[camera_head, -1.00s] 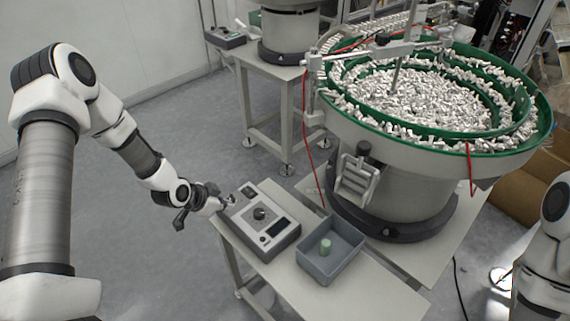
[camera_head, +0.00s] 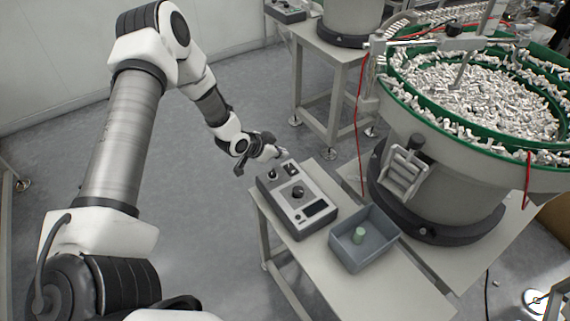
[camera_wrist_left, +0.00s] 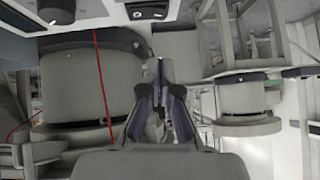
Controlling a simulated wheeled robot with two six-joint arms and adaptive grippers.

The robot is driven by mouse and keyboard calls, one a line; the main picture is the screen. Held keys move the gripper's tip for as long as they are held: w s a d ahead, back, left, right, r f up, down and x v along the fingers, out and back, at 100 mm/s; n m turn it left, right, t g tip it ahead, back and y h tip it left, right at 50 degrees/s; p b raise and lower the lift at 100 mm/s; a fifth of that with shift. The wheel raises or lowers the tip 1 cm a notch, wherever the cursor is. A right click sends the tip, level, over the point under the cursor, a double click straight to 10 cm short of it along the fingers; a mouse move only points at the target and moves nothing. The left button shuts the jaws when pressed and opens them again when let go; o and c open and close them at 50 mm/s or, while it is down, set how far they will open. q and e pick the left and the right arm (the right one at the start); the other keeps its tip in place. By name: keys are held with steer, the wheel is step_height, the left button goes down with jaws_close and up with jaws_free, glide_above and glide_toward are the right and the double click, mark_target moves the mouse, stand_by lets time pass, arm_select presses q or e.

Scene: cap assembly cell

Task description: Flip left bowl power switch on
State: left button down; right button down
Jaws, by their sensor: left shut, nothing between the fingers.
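The grey control box (camera_head: 271,199) of the left bowl stands on the near table, with a dark round knob, a small display and a dark switch (camera_head: 291,169) at its far end. Which way the switch is set is too small to tell. My left gripper (camera_head: 282,155) is shut and empty, just beyond the far end of the box, close to the switch and apparently not touching it. In the left wrist view its closed fingers (camera_wrist_left: 160,75) show in the middle, and part of a light panel with dark controls (camera_wrist_left: 147,11) shows at the top edge. My right gripper is out of view.
A grey bin (camera_head: 345,257) with a small green piece (camera_head: 359,235) stands right beside the box. The bowl feeder (camera_head: 440,180), full of white parts, stands behind it. A red cable (camera_head: 359,120) hangs nearby. Open floor lies left of the table.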

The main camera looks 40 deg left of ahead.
mark_target(289, 164)
arm_select(q)
steer(key=x, duration=0.3)
steer(key=shift+w+f, duration=0.15)
steer(key=shift+f, duration=0.3)
steer(key=f, duration=0.3)
steer(key=shift+a, duration=0.25)
steer(key=shift+f, duration=0.4)
steer(key=shift+a+r, duration=0.1)
steer(key=shift+r, duration=0.05)
